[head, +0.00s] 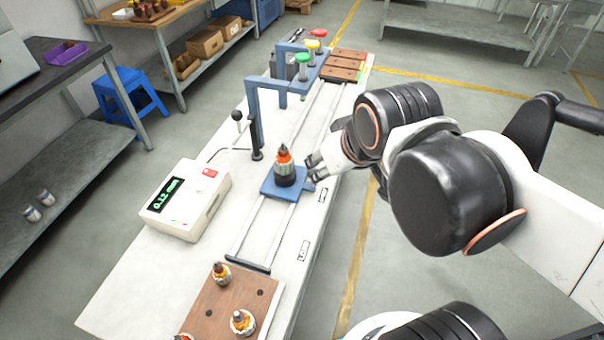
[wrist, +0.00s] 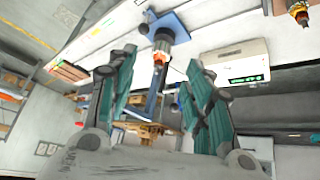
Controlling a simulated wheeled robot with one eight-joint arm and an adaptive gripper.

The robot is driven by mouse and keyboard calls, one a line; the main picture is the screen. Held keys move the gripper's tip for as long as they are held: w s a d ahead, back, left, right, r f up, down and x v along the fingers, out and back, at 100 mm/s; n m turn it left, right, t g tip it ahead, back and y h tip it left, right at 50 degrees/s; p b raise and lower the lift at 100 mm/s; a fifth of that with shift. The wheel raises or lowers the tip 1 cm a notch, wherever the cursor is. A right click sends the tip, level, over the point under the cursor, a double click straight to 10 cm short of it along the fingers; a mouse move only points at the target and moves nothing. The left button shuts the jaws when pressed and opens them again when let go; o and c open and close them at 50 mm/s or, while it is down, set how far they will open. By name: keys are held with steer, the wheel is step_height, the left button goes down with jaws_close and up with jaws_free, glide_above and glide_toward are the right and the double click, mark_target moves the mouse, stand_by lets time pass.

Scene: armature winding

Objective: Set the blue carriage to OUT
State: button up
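The blue carriage (head: 269,188) is a flat plate on two rails, on the stretch nearer me than the blue gantry. In the wrist view the carriage (wrist: 174,24) shows beyond the fingertips. An armature (head: 284,168) with an orange and dark body stands upright on it. My gripper (head: 312,168) is low at the carriage's right side, close to it; contact cannot be told. In the wrist view its two teal-padded fingers are wide apart, with no thing clearly held between them. The carriage's right edge is partly hidden by my gripper.
A blue gantry (head: 268,86) spans the rails (head: 245,232) further back, near red, yellow and green-topped posts. A black lever post (head: 256,138) and a display box (head: 185,200) reading 0.12 mm stand left. A brown board (head: 232,300) with armatures lies in front. Two bench labels are unreadable.

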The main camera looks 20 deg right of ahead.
mark_target(291, 174)
steer(key=w+d+f+n+g+b, duration=0.1)
steer(key=w+d+f+n+g, duration=0.1)
steer(key=w+f+n, duration=0.5)
steer(key=w+d+f+n+g, duration=0.1)
steer(key=w+f+n+g, duration=0.3)
steer(key=w, duration=0.6)
steer(key=shift+n+t+h, duration=0.4)
steer(key=shift+t, duration=0.2)
steer(key=f+b, duration=0.1)
steer(key=f, duration=0.3)
steer(key=w+f+b, duration=0.1)
steer(key=f+b, duration=0.1)
steer(key=f, duration=0.3)
steer(key=w+d+f+b, duration=0.1)
steer(key=f+b, duration=0.1)
steer(key=f, duration=0.2)
steer(key=shift+d+f, duration=0.1)
steer(key=shift+f, duration=0.2)
jaws_close()
